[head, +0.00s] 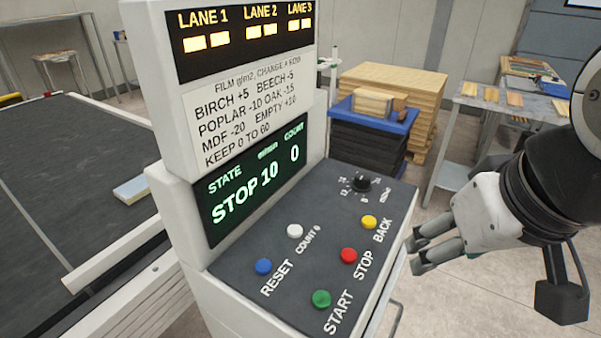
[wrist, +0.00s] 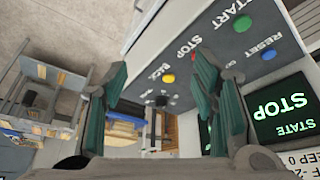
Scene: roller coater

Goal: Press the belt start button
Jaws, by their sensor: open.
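The green START button (head: 321,299) sits at the near edge of the dark sloped panel (head: 300,240) in the head view. It also shows at the top of the wrist view (wrist: 242,23). The red STOP button (head: 348,255) is just beyond it. The display (head: 252,178) reads STOP 10 and count 0. My gripper (head: 415,256) is right of the panel in the head view, apart from the buttons. In the wrist view its fingers (wrist: 160,85) are spread with nothing held between them.
Blue RESET (head: 263,266), white COUNT 0 (head: 294,231) and yellow BACK (head: 369,222) buttons and a black dial (head: 362,183) share the panel. A dark belt (head: 70,170) lies left. A blue tray (head: 375,118) and a metal table (head: 500,105) stand behind.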

